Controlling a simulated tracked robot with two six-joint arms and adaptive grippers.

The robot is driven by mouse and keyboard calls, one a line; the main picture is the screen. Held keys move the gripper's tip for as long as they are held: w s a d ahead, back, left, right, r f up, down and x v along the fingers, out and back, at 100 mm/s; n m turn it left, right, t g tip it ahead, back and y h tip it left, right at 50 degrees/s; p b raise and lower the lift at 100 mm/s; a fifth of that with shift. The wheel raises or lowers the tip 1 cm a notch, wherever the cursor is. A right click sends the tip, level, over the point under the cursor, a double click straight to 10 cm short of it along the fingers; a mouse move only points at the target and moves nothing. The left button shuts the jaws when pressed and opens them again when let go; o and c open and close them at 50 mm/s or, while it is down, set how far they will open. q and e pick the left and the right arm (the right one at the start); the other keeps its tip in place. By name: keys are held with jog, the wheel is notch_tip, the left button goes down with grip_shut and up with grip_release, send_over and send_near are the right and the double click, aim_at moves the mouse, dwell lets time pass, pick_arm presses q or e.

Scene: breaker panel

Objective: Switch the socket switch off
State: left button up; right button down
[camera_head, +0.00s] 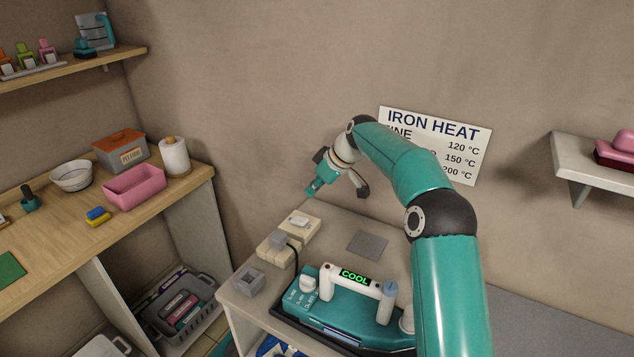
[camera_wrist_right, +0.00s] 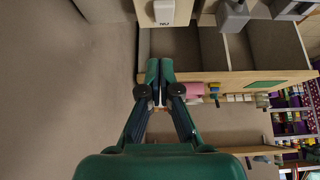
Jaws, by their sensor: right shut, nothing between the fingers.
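The socket (camera_head: 272,250) is a beige block on the grey-topped bench, with a white rocker switch (camera_head: 299,221) at its far end. A grey plug (camera_head: 279,238) with a dark cable sits at its near end. My right gripper (camera_head: 312,190) is shut and empty, in the air above and beyond the socket, apart from it. In the right wrist view the closed fingertips (camera_wrist_right: 159,66) point toward the switch (camera_wrist_right: 165,12), which is cut by the top edge and has small lettering beside it. Whether the rocker is tipped on or off is too small to tell. My left gripper is out of view.
A teal iron (camera_head: 338,312) showing "COOL" stands close in front of the socket. A small grey box (camera_head: 248,281) is at the bench's left edge, and a flat grey pad (camera_head: 367,244) lies to the right. A wooden shelf (camera_head: 190,187) stands left; the wall is behind.

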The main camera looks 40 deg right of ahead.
jog(key=p, duration=0.1)
send_over(300, 218)
jog(key=f, duration=0.3)
jog(key=s+f, duration=0.1)
jog(key=shift+d+f, duration=0.25)
jog(key=shift+f, duration=0.1)
jog(key=shift+s+d+f+p, duration=0.1)
jog(key=shift+s+f+p, duration=0.15)
jog(key=shift+f, duration=0.75)
jog(key=shift+s+d+f+p, duration=0.1)
jog(key=shift+f+p, duration=0.15)
jog(key=shift+f, duration=0.75)
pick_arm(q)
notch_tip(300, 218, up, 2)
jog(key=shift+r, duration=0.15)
